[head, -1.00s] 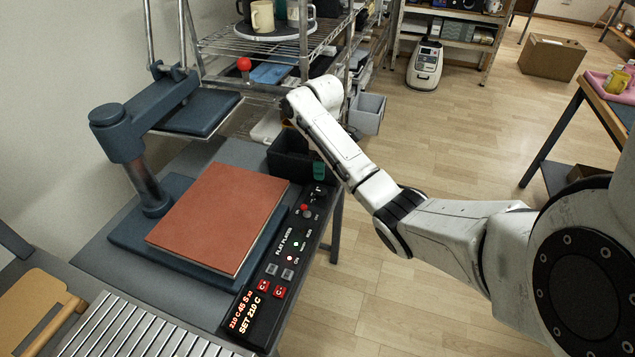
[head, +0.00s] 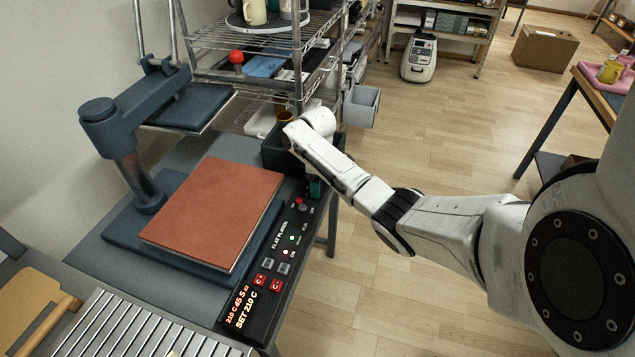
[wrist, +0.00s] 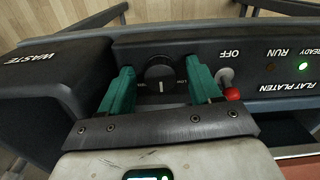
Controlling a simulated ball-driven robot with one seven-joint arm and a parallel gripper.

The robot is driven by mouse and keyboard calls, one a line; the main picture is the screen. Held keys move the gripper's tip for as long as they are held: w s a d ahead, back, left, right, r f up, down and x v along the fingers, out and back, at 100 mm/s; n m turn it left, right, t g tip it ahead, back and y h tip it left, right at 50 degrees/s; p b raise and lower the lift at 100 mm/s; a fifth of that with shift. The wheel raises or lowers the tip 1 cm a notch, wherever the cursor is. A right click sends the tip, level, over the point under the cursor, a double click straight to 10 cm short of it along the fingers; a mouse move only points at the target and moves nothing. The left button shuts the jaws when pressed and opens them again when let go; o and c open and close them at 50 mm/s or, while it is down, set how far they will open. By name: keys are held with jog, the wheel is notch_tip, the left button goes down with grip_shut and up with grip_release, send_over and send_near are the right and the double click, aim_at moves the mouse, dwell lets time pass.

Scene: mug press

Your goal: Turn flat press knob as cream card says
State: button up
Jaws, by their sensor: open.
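The flat press has a reddish-brown pad (head: 212,212) on its lower bed and a black control panel (head: 265,290). In the wrist view the panel's round black knob (wrist: 160,73) has a pale pointer mark directed toward the picture's bottom, between small labels that I cannot read. My gripper (wrist: 160,88) is open, with one green finger on each side of the knob; contact is not clear. In the head view a green finger (head: 316,188) shows at the panel's far end, and the knob is hidden. I cannot make out a cream card.
A red-tipped toggle (wrist: 232,94) marked OFF sits just right of the right finger. A dark waste bin (wrist: 50,85) stands close on the left. The panel display (head: 243,308) reads 210 C, 45 S, SET 210 C. A wire shelf (head: 270,90) stands behind.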

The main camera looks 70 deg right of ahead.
jog(key=shift+c, duration=0.2)
jog(key=c, duration=1)
jog(key=shift+n, duration=0.3)
jog(key=n+p, duration=0.2)
jog(key=n, duration=0.1)
jog(key=shift+r+n, duration=0.1)
jog(key=shift+n, duration=0.3)
jog(key=n+p, duration=0.1)
jog(key=n, duration=0.4)
jog(key=shift+d, duration=0.1)
jog(key=shift+n, duration=0.4)
